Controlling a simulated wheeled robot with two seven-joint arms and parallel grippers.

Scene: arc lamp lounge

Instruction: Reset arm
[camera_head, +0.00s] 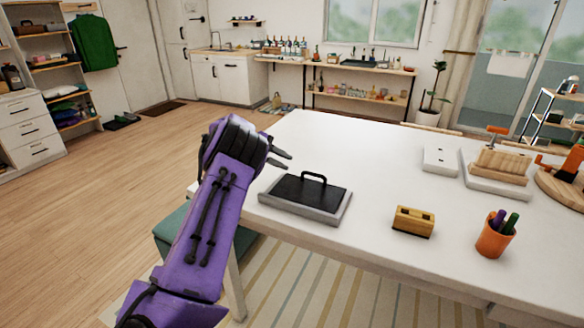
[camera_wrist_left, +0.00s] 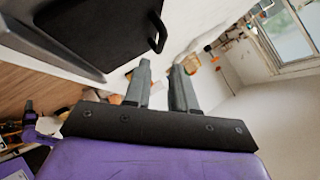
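My left arm is purple and comes in from the lower left in the head view. Its left gripper (camera_head: 279,158) is raised over the left end of the white table (camera_head: 330,139). In the left wrist view the two grey fingers of the left gripper (camera_wrist_left: 161,80) stand apart with nothing between them. A black board with a handle in a grey tray (camera_head: 312,190) lies just right of and below the gripper in the head view. The board also shows in the left wrist view (camera_wrist_left: 95,28), apart from the fingers. My right gripper is in neither view.
On the table stand a yellow wooden block (camera_head: 413,221), an orange cup with pens (camera_head: 495,238), a white box (camera_head: 440,160), a wooden piece on a white tray (camera_head: 500,166) and a round wooden board (camera_head: 562,188). A green stool (camera_head: 176,236) is beside the table. The table's middle is clear.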

